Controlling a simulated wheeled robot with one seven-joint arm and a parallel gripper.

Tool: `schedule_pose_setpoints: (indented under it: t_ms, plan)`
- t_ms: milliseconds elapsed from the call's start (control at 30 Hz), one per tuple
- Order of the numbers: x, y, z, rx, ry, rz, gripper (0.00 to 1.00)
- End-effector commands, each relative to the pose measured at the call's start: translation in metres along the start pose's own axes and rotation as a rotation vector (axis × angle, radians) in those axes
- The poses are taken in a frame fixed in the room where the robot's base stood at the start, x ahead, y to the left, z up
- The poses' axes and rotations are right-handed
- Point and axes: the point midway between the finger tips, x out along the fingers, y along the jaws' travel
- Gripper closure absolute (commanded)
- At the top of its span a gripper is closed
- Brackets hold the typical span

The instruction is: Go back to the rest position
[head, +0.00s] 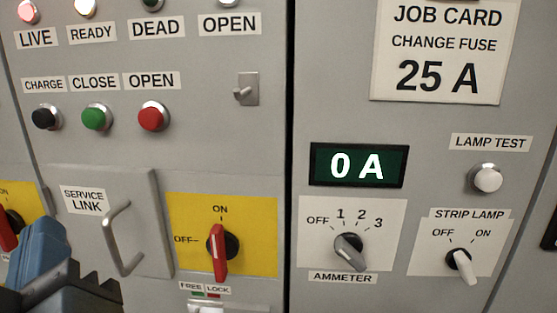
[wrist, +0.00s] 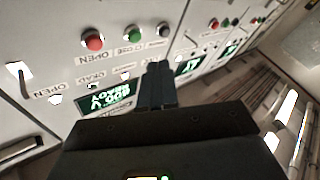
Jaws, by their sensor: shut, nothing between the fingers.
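My gripper (wrist: 157,72) shows in the wrist view as two dark fingers pressed together, with nothing between them. The fingertips appear in front of the upside-down panel, near the row of red, green and black buttons; I cannot tell the exact gap. In the head view, a blue and dark part of my arm (head: 45,255) is at the lower left, in front of the panel. It covers part of a yellow-plated switch at the left edge. No rest position is marked in either view.
Grey cabinet fronts fill the head view. A service link door handle (head: 122,240), a red rotary handle (head: 219,252), an ammeter knob (head: 350,252) and a strip lamp knob (head: 462,265) stick out. The ammeter display (head: 358,165) reads 0 A.

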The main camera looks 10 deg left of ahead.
Motion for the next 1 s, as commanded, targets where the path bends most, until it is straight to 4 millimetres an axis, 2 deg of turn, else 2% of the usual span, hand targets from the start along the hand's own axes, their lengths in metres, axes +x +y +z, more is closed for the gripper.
schedule_pose_setpoints:
  t_ms: [33, 167, 267, 400, 600, 800, 1000]
  plan:
    - [-0.006, 0.004, 0.015, 0.000, -0.019, 0.004, 1.00]
    - [-0.025, 0.017, 0.052, 0.007, -0.061, 0.020, 1.00]
    - [-0.050, 0.030, 0.090, 0.017, -0.107, 0.037, 1.00]
    - [-0.097, 0.053, 0.144, 0.045, -0.183, 0.074, 1.00]
    - [-0.175, 0.079, 0.202, 0.099, -0.287, 0.143, 1.00]
    - [-0.260, 0.097, 0.236, 0.166, -0.386, 0.233, 1.00]
    - [-0.344, 0.106, 0.247, 0.242, -0.479, 0.342, 1.00]
